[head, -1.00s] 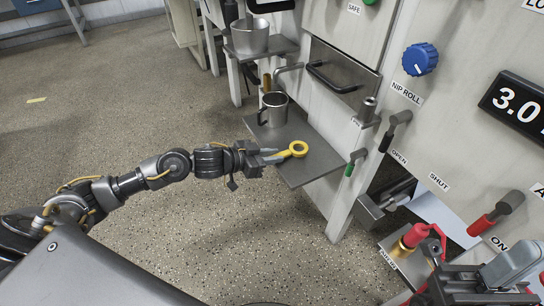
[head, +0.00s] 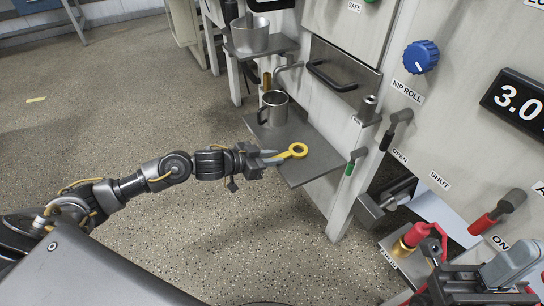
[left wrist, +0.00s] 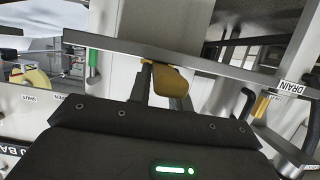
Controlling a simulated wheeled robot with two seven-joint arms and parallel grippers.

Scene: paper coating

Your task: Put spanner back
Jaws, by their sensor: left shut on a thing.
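The yellow spanner (head: 292,152) has a round ring end, which shows over the left edge of the small grey shelf (head: 305,171). My left gripper (head: 272,158) is shut on the spanner's handle, at the shelf's left side. In the left wrist view the spanner (left wrist: 172,80) shows between the fingers, against the shelf's edge. I cannot tell whether it touches the shelf. My right gripper (head: 482,288) is partly in view at the lower right; its fingertips are not clear.
A metal mug (head: 273,110) stands on the shelf behind the spanner. A metal pot (head: 250,40) stands on a higher shelf. The machine panel with a blue knob (head: 421,58) and levers rises on the right. A red-topped brass fitting (head: 411,239) is at the lower right.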

